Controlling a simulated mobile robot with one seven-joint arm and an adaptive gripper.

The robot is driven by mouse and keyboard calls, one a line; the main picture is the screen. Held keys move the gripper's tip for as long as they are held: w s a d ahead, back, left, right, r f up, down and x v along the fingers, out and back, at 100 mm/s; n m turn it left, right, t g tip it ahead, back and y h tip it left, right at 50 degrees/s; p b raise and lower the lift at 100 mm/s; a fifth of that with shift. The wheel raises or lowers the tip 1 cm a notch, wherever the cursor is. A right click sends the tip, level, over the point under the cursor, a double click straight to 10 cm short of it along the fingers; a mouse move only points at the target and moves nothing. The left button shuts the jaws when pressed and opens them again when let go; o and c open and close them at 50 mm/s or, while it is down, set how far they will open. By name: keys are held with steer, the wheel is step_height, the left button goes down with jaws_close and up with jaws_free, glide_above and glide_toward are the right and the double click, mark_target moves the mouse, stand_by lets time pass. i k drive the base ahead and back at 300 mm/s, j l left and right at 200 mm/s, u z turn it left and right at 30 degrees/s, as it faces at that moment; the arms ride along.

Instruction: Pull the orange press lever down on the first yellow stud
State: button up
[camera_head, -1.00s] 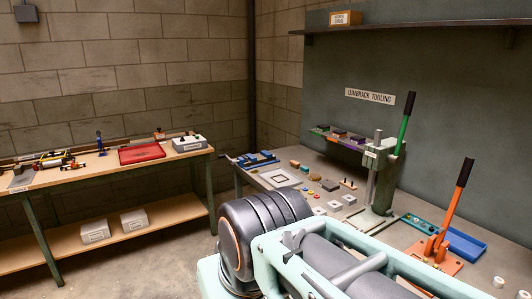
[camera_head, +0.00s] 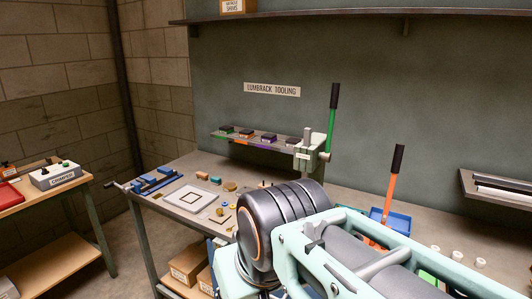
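In the head view an orange lever (camera_head: 382,208) with a black grip stands tilted up behind my arm, right of centre. Its base is hidden by my arm now. A green lever (camera_head: 331,122) with a black grip stands to its left on a grey press column (camera_head: 309,153). Small yellow pieces (camera_head: 224,205) lie on the bench left of my arm; I cannot tell whether one is a yellow stud. My arm crosses the lower right of the view. My gripper is not in view.
The grey workbench (camera_head: 160,210) runs along the wall with a blue vise-like tool (camera_head: 157,180) and a white square plate (camera_head: 190,198). White cups (camera_head: 457,255) stand at right. A shelf (camera_head: 495,188) juts out at far right.

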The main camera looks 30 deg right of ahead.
mark_target(395, 168)
steer(key=i+z, duration=0.1)
steer(key=z, duration=0.3)
steer(key=i+z, duration=0.1)
steer(key=z, duration=0.3)
steer(key=i+j+z, duration=0.1)
steer(key=z, duration=0.35)
